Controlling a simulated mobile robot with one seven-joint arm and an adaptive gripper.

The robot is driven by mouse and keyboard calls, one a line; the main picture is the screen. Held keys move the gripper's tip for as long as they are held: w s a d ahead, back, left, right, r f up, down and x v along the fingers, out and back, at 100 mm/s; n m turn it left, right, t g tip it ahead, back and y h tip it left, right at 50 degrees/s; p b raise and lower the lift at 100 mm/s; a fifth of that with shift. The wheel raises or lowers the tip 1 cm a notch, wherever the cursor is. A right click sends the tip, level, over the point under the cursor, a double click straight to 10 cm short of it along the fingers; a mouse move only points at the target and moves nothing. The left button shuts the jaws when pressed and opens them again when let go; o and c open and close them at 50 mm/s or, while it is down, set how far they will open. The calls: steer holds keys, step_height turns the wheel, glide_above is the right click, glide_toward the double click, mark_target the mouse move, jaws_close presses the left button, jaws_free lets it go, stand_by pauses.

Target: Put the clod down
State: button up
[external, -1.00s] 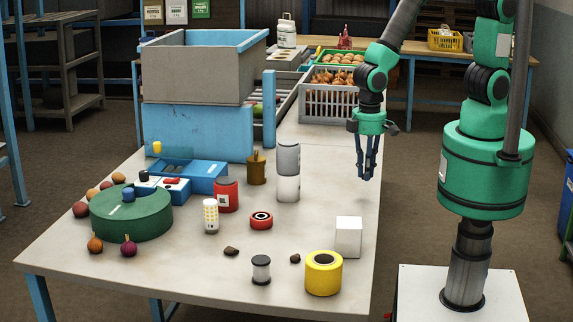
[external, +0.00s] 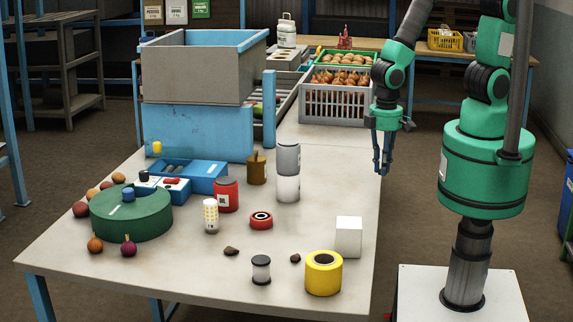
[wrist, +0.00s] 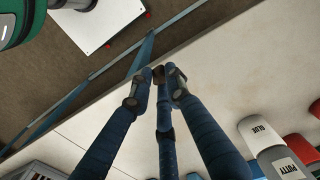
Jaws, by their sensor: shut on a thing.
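My gripper (external: 383,170) hangs fingers down near the right edge of the table, above the tabletop's height. In the wrist view its three blue fingers (wrist: 160,76) close together at their tips. A small dark brown clod (wrist: 158,72) shows between the tips, mostly hidden by them. In the external view the held clod is too small to make out. Two other small dark brown lumps lie on the table, one left of centre (external: 231,251) and one beside the yellow roll (external: 295,258).
The table (external: 330,190) is bare between the grey-and-white cans (external: 288,172) and its right edge. A white cube (external: 348,237) and yellow roll (external: 323,273) stand near the front right. A grey crate of onions (external: 335,105) stands behind.

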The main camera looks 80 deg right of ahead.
steer(key=shift+a, duration=0.1)
stand_by(0.4)
steer(key=s+a+r+n+p, duration=0.1)
steer(key=a+r, duration=0.3)
steer(key=a, duration=0.9)
steer(key=s+a+r+n+p, duration=0.1)
steer(key=a+r+p, duration=0.3)
steer(key=a, duration=0.8)
steer(key=shift+a+r, duration=0.35)
steer(key=shift+w+a, duration=0.1)
steer(key=shift+w, duration=0.05)
steer(key=p, duration=0.1)
glide_above(348, 222)
steer(key=shift+s+d+f, duration=0.15)
steer(key=shift+f, duration=0.2)
steer(key=shift+s+d+f, duration=0.15)
steer(key=shift+f, duration=0.2)
steer(key=shift+w+a, duration=0.3)
steer(key=shift+a, duration=0.15)
steer(key=shift+d+f, duration=0.1)
steer(key=shift+f, duration=1.7)
